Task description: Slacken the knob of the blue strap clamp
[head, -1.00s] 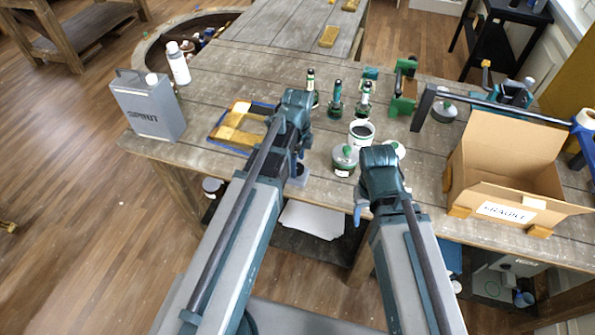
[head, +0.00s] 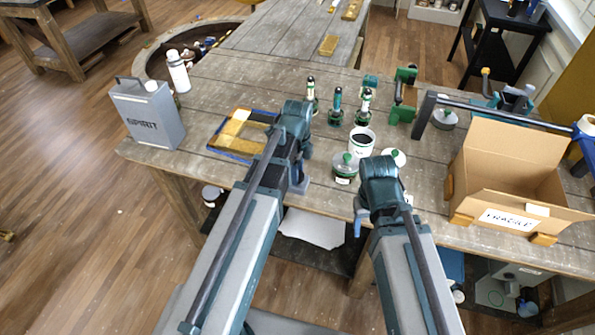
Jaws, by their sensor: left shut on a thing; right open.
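The blue strap clamp (head: 232,154) shows as a blue band around a golden frame (head: 224,138) lying on the bench at the left. My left arm hides the right part of the frame, and I cannot make out the knob. My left gripper (head: 298,178) points down just right of the frame, near the bench's front edge. It is shut on a small grey thing (head: 300,188), mostly hidden; I cannot tell whether this belongs to the clamp. My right gripper (head: 361,222) is open and empty, at the front edge below the round jar.
A round jar (head: 344,166) and a white can (head: 361,142) stand between my wrists, with small bottles (head: 336,105) behind. An open cardboard box (head: 505,180) is at the right. A grey spirit can (head: 147,116) and white bottle (head: 178,72) stand at the left.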

